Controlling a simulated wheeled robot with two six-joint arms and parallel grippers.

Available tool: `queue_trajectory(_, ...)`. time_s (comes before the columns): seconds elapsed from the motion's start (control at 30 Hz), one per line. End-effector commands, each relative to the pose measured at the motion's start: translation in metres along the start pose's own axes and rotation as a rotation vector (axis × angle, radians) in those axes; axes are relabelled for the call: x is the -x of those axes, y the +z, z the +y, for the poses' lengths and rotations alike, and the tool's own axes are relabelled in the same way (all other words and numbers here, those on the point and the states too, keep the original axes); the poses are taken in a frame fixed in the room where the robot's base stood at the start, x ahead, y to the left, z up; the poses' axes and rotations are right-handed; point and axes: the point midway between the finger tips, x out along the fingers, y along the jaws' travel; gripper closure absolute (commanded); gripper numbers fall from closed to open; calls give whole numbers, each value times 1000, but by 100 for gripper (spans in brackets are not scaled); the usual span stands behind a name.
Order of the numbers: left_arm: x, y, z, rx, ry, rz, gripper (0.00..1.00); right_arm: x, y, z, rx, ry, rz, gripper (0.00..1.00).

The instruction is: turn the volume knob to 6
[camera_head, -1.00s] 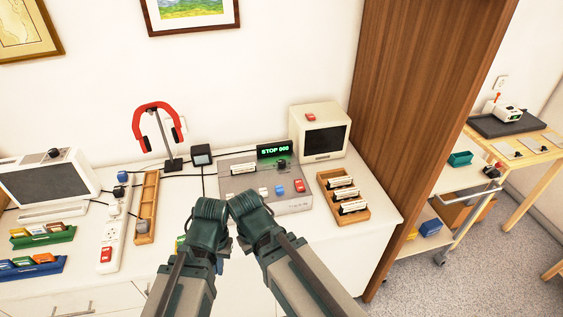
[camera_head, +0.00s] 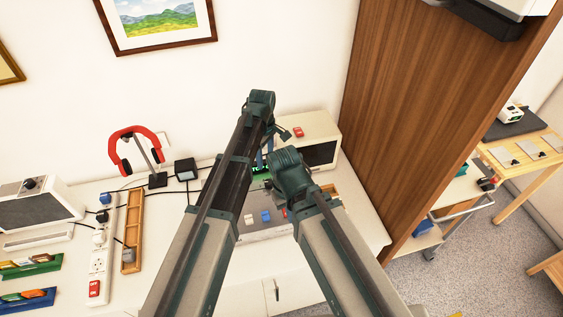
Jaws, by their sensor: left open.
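A grey tape deck (camera_head: 262,234) with white, blue and red buttons sits on the white desk, mostly covered by my arms. Its green-lit display (camera_head: 260,173) shows only in part, and its dark knob is hidden. A white speaker-like box (camera_head: 38,212) at the left has a dark knob (camera_head: 31,184) on top. I cannot tell which knob is the volume knob, and no scale is readable. My left gripper (camera_head: 264,160) hangs open over the back of the deck, and contact cannot be seen. My right gripper is largely hidden behind its wrist, over the deck's right part.
A red headphone (camera_head: 136,147) on a stand, a wooden tray (camera_head: 132,235) and a power strip (camera_head: 98,258) stand left of the deck. A wooden panel (camera_head: 400,120) closes the right side.

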Motion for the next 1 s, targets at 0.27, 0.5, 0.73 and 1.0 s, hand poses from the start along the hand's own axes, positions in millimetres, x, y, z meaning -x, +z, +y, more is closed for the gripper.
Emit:
queue_trajectory(0.27, 0, -2, 4, 32, 2, -2, 31, 0, 0, 0, 0, 0, 0, 100)
queue_trajectory(0.5, -15, -2, 4, 30, 2, -1, 31, -15, -1, -2, 0, 0, 0, 100)
queue_trajectory(0.73, -43, -2, 4, 30, 2, -1, 31, -43, -2, -4, -1, 0, 0, 100)
queue_trajectory(1.0, -82, -2, 4, 29, 2, -1, 31, -82, -5, -8, -2, 0, 0, 100)
